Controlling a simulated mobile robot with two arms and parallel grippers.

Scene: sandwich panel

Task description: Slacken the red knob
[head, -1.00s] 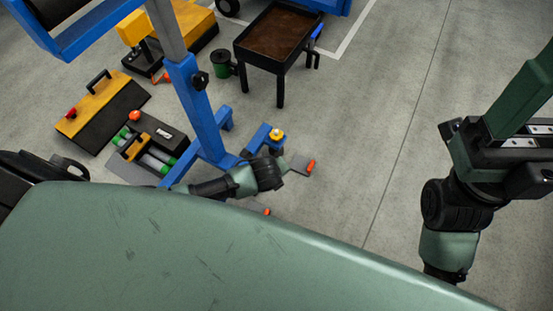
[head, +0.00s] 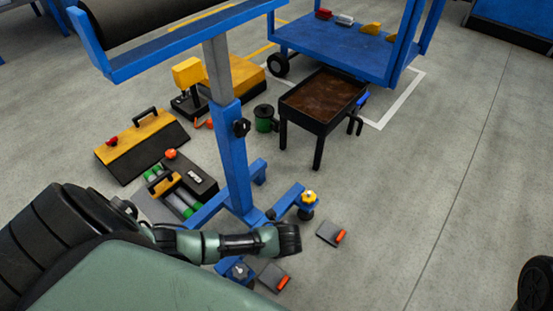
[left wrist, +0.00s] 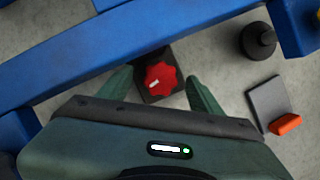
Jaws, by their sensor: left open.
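The red knob (left wrist: 161,78) shows in the left wrist view, lobed with a white mark, on a dark square base beside a blue beam (left wrist: 150,45). My left gripper (left wrist: 160,90) is open, with one green finger on each side of the knob and a visible gap to each. In the head view my left arm reaches over the foot of the blue stand (head: 232,160). The fingers and this knob cannot be made out there. My right gripper is not in view.
A grey wedge with an orange end (left wrist: 268,105) and a dark round caster (left wrist: 258,40) lie right of the knob. In the head view, a yellow knob (head: 309,196) tops another foot. A black box (head: 188,183) and brown-topped table (head: 322,97) stand nearby.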

